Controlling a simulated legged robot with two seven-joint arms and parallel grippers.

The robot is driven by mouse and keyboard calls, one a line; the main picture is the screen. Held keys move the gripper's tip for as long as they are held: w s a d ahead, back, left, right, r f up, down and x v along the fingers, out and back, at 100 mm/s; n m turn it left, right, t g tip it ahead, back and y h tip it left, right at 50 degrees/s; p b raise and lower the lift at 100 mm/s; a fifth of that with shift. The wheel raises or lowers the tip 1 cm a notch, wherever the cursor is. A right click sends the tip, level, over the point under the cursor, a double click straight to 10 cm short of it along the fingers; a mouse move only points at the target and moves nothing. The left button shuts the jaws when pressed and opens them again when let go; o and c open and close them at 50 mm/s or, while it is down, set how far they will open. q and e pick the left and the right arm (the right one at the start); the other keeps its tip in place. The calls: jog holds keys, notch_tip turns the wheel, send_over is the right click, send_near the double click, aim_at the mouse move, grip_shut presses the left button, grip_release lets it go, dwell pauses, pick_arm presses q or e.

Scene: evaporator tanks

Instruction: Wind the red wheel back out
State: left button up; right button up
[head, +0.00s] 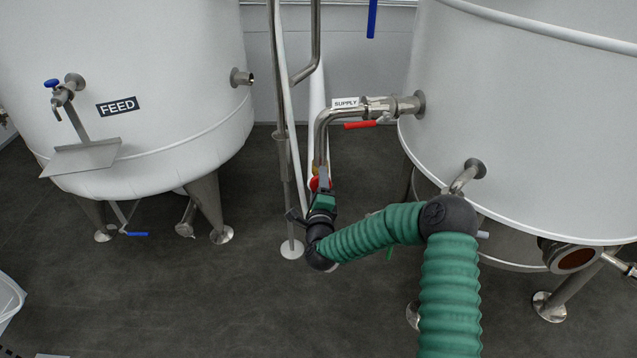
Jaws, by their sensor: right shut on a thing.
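The red wheel (314,184) is on the vertical supply pipe in the middle of the head view, below the pipe's bend. Only a small part of its red rim shows; the rest is hidden behind my right gripper. My right gripper (319,190), on the green-sleeved arm, reaches up to the wheel from below and is shut on it. The fingertips are small and partly hidden. My left gripper is not in view.
A red lever (360,125) sits on the pipe by the SUPPLY label (345,103). The right tank (530,130) stands close to my arm. A thin upright pole (285,150) is just left of the gripper. The FEED tank (150,60) is at left, with open dark floor (200,290) in front.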

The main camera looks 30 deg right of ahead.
jog(key=m, duration=0.4)
jog(key=shift+s+d+f+m+p, duration=0.15)
jog(key=shift+s+f+m+p, duration=0.05)
jog(key=shift+f+m+p, duration=0.15)
jog(key=m, duration=0.3)
jog(key=shift+m, duration=0.35)
jog(key=m, duration=0.8)
jog(key=m+b, duration=0.1)
jog(key=m, duration=0.2)
jog(key=shift+m, duration=0.3)
jog(key=m+b, duration=0.2)
jog(key=m, duration=0.2)
jog(key=shift+d+m, duration=0.1)
jog(key=shift+m, duration=0.2)
jog(key=m+b, duration=0.2)
jog(key=m, duration=0.2)
jog(key=shift+m+b, duration=0.75)
jog(key=shift+m, duration=1.35)
